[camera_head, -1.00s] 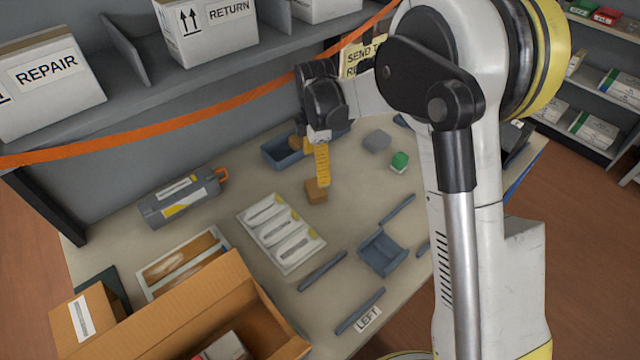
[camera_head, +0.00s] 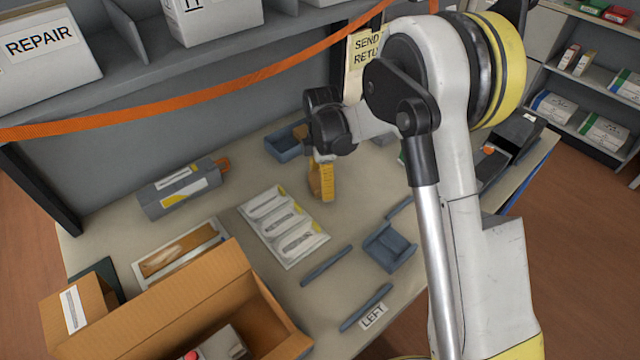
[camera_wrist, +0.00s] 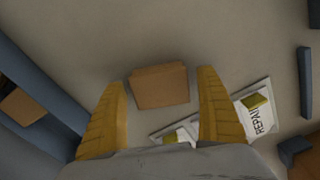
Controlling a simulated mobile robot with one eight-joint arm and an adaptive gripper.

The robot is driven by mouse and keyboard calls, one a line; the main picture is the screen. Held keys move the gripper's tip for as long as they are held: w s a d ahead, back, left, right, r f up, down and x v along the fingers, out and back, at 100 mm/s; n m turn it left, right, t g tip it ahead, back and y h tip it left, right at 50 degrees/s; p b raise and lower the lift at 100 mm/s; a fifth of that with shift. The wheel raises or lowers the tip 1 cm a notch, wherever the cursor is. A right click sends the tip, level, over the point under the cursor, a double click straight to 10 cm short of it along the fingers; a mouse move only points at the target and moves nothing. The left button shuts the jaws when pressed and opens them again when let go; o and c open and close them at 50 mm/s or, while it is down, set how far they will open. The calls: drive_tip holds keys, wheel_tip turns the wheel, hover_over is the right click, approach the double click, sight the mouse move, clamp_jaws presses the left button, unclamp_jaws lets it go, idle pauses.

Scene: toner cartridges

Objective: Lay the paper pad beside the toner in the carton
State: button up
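A small brown block that looks like the paper pad (camera_wrist: 160,86) lies on the bench in the wrist view. It sits between and just beyond my fingertips, apart from both. My gripper (camera_wrist: 163,80) is open, with a yellow finger on each side of it. In the head view my gripper (camera_head: 322,190) is low over the bench and largely hides the block. The open carton (camera_head: 185,308) stands at the front left. A grey item with a red spot, apparently the toner (camera_head: 228,342), lies inside it, partly cut off by the frame.
A grey cartridge (camera_head: 183,188) lies at the back left. A white tray with several wrapped pieces (camera_head: 284,228) lies between carton and gripper. A blue bin (camera_head: 284,146) stands behind my gripper. A blue holder (camera_head: 388,248) and dividers stand right. An orange strap (camera_head: 190,108) crosses the shelf front.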

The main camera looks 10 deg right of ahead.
drive_tip(key=c, duration=0.6)
drive_tip(key=shift+r, duration=0.1)
drive_tip(key=shift+r, duration=0.25)
wheel_tip(320, 180, up, 4)
drive_tip(key=shift+p, duration=1.15)
drive_tip(key=s+d+r+p, duration=0.3)
drive_tip(key=s+d+r, duration=0.3)
drive_tip(key=d, duration=0.3)
drive_tip(key=shift+s+d+r, duration=0.15)
drive_tip(key=shift+s+d, duration=0.1)
drive_tip(key=shift+s, duration=0.15)
